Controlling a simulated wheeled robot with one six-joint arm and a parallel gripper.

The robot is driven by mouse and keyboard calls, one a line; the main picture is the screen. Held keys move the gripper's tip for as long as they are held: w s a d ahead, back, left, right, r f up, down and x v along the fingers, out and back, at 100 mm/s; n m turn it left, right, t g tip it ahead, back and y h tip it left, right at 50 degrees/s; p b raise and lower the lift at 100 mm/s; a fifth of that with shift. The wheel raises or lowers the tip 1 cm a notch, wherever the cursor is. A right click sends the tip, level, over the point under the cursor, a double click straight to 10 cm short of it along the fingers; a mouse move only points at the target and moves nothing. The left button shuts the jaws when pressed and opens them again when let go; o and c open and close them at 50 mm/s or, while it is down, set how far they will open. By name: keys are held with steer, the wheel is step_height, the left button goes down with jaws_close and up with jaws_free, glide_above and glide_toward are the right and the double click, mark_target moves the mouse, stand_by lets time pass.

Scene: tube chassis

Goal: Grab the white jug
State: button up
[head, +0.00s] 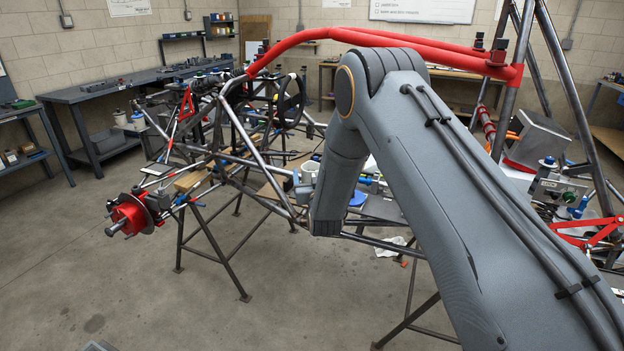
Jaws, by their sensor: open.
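My arm comes in from the lower right, bends at the top middle and drops in front of the chassis.
A tube chassis (240,130) with a red padded upper bar (300,38) stands on dark trestles (215,252). A red hub (128,214) juts out at the left. The front-left floor is mostly clear.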

steer(key=shift+w+a, duration=0.1)
steer(key=shift+w, duration=0.25)
steer(key=c, duration=1.3)
steer(key=shift+r, duration=0.15)
